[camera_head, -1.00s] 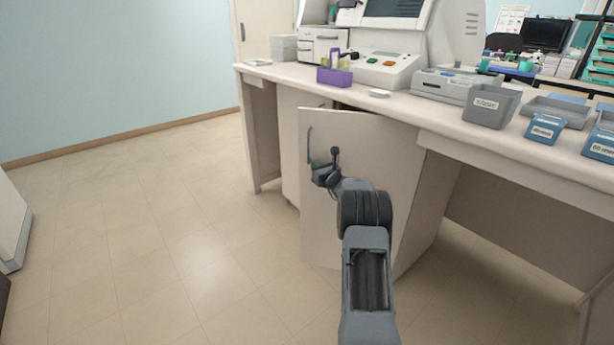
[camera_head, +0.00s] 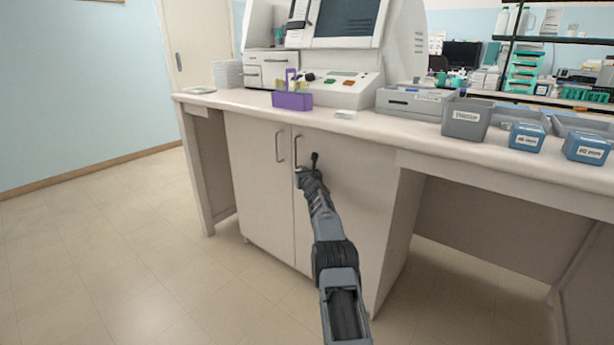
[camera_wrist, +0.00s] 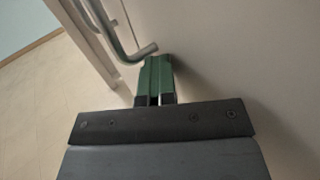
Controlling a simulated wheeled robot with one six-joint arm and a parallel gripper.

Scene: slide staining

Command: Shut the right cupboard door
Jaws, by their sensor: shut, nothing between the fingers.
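The right cupboard door (camera_head: 352,215) is a pale panel under the bench, and it looks flush with the cupboard front or very nearly so. Its metal handle (camera_head: 297,150) is near its left edge and shows close up in the wrist view (camera_wrist: 122,35). The left cupboard door (camera_head: 258,185) is flat beside it. My gripper (camera_head: 303,172) is shut and empty, at the right door just right of and below the handle. In the wrist view its green fingers (camera_wrist: 155,78) are together, their tips at the door face beside the handle's end. I cannot tell whether they touch it.
The bench top (camera_head: 360,124) above carries a purple rack (camera_head: 292,101), a white analyser (camera_head: 345,90), a grey bin (camera_head: 466,118) and blue boxes (camera_head: 527,137). Open knee space lies right of the cupboard. The floor (camera_head: 120,250) to the left is clear.

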